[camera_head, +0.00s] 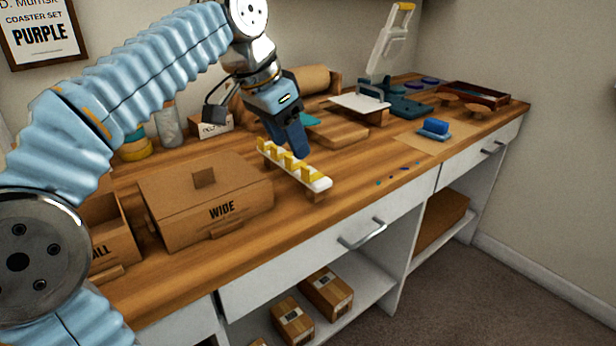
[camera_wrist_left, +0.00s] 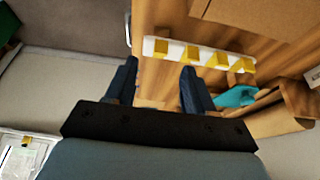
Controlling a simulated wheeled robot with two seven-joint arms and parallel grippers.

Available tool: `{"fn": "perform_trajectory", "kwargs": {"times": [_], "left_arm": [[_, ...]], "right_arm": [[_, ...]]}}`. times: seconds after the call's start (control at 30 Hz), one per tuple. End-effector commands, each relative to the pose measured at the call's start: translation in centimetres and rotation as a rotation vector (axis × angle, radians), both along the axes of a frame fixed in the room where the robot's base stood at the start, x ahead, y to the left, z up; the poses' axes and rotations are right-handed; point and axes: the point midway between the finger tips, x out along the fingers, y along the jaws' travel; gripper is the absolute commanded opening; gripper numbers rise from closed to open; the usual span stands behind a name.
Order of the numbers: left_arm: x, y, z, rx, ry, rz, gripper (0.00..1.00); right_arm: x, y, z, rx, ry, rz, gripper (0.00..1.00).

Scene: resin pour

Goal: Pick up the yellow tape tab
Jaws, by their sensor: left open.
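Several yellow tape tabs (camera_head: 312,172) stand in a row on a white strip (camera_head: 321,184) near the bench's front edge; which one the task means cannot be told. In the left wrist view the tabs (camera_wrist_left: 161,46) run along the strip (camera_wrist_left: 205,57), the leftmost one lying just beyond the space between my fingers. My left gripper (camera_head: 292,148) points down over the strip. In the left wrist view its two fingers (camera_wrist_left: 158,68) are apart with nothing between them. In the head view the fingers partly hide the strip's back side. My right gripper is not in view.
A cardboard box marked WIDE (camera_head: 223,210) stands left of the strip. A blue block (camera_head: 433,128) on a brown sheet and a dark red tray (camera_head: 474,95) lie to the right. A white board (camera_head: 358,103) is behind. The bench front right of the strip is mostly clear.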

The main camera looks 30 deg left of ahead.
Motion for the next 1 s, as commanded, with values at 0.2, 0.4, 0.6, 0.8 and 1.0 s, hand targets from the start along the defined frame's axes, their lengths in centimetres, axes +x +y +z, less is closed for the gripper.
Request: {"fn": "perform_trajectory", "kwargs": {"times": [0.2, 0.4, 0.6, 0.8, 1.0], "left_arm": [[0.8, -0.3, -2.1, 0.000, 0.001, 0.000, 0.53], [2.1, -0.5, -4.8, 0.000, 0.002, 0.001, 0.53], [2.9, -0.9, -6.6, 0.000, -0.001, 0.000, 0.53], [2.9, -0.9, -6.6, 0.000, -0.002, 0.000, 0.53], [2.9, -0.9, -6.6, 0.000, -0.001, 0.000, 0.24]], "right_arm": [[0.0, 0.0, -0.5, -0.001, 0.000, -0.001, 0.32], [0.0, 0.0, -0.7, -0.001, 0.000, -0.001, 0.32], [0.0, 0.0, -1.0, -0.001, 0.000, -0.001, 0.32], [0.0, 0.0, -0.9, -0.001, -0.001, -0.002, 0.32], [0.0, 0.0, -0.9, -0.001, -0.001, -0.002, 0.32]]}}
